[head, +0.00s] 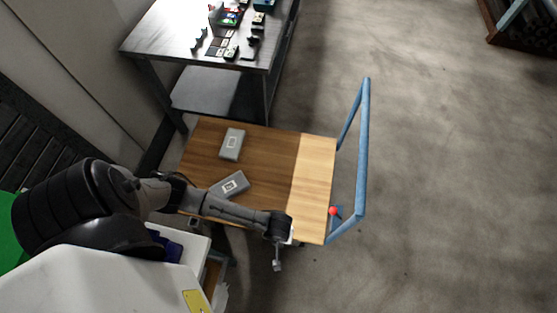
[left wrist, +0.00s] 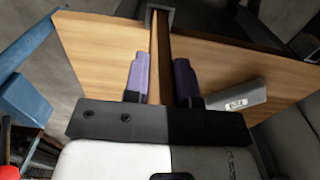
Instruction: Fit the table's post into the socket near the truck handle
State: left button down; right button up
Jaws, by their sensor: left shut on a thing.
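The wooden tabletop (head: 265,150) lies flat beside the blue truck handle (head: 364,150); its handle end looks paler. My left gripper (head: 278,243) is at the tabletop's near corner on the handle side. In the left wrist view my left gripper (left wrist: 160,62) has its purple fingers shut on a narrow brown bar (left wrist: 156,75) with a dark grey cap (left wrist: 161,8). I cannot tell whether this bar is the post. The blue handle also shows in this view (left wrist: 25,98). No socket is clearly visible. My right gripper is in neither view.
Two grey boxes lie on the tabletop, one far (head: 232,143) and one nearer (head: 229,186). A red ball (head: 333,211) sits by the handle's near end. A metal workbench (head: 165,45) with small parts stands behind. The floor (head: 450,180) right of the handle is clear.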

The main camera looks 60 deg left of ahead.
pick_arm(q)
notch_tip(320, 180, down, 3)
jog(key=shift+f+b, duration=0.2)
jog(key=shift+b, duration=0.35)
jog(key=shift+f, duration=0.25)
jog(key=c, duration=0.9)
grip_release()
notch_tip(320, 180, up, 12)
jog(key=p, duration=0.3)
jog(key=shift+w+a+r+p, duration=0.1)
jog(key=shift+p, duration=0.25)
jog(key=shift+r, duration=0.15)
